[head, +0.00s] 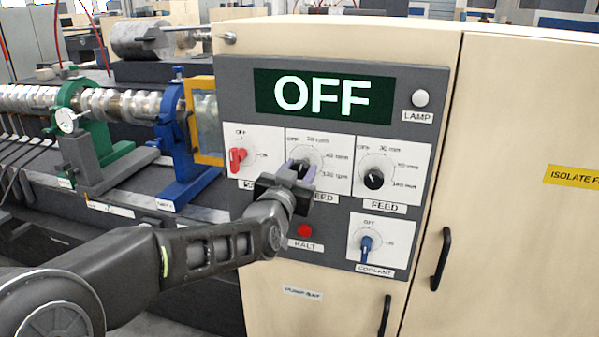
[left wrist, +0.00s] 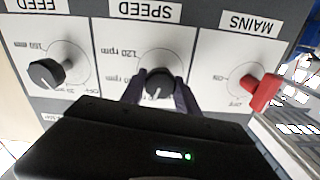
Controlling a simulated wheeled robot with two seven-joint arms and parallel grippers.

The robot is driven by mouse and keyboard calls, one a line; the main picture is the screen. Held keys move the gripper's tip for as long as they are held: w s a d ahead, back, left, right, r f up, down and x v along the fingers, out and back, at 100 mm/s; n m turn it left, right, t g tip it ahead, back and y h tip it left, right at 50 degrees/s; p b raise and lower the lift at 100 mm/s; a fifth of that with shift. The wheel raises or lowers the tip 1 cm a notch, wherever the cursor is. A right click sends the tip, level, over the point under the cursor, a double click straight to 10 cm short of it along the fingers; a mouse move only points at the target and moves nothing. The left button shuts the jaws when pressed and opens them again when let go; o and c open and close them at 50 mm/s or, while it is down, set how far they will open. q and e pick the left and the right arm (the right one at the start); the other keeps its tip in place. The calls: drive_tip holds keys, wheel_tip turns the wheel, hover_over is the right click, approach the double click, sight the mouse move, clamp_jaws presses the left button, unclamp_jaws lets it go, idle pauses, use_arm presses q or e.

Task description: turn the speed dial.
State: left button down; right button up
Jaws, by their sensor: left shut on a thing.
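The speed dial (head: 303,163) is a dark knob on a white plate marked OFF and several rpm values, in the top middle of the control panel. My left gripper (head: 297,172) reaches it from below in the head view. In the left wrist view, which shows the panel upside down, the fingers of the left gripper (left wrist: 160,95) lie on both sides of the speed dial (left wrist: 161,80), shut on it. A white pointer line shows on the dial between the fingers; its exact mark is hidden. The display (head: 320,95) reads OFF. My right gripper is not in view.
A red mains switch (head: 237,159) is left of the speed dial and a black feed dial (head: 373,179) right of it. Below are a red halt button (head: 304,230) and a blue coolant knob (head: 366,243). A lamp (head: 420,98) is unlit white. Machinery stands left; a cabinet (head: 500,200) right.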

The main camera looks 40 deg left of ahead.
use_arm(q)
drive_tip(key=n+b, duration=0.1)
drive_tip(key=b, duration=0.1)
drive_tip(key=n+b, duration=0.1)
drive_tip(key=b, duration=0.1)
drive_tip(key=n+b, duration=0.2)
drive_tip(key=shift+f, duration=0.25)
drive_tip(key=n+b, duration=0.2)
drive_tip(key=shift+r+n, duration=0.1)
drive_tip(key=shift+n, duration=0.2)
drive_tip(key=shift+r+n+b, duration=0.1)
drive_tip(key=shift+n+b, duration=0.75)
drive_tip(key=shift+n, duration=0.75)
drive_tip(key=c, duration=0.9)
unclamp_jaws()
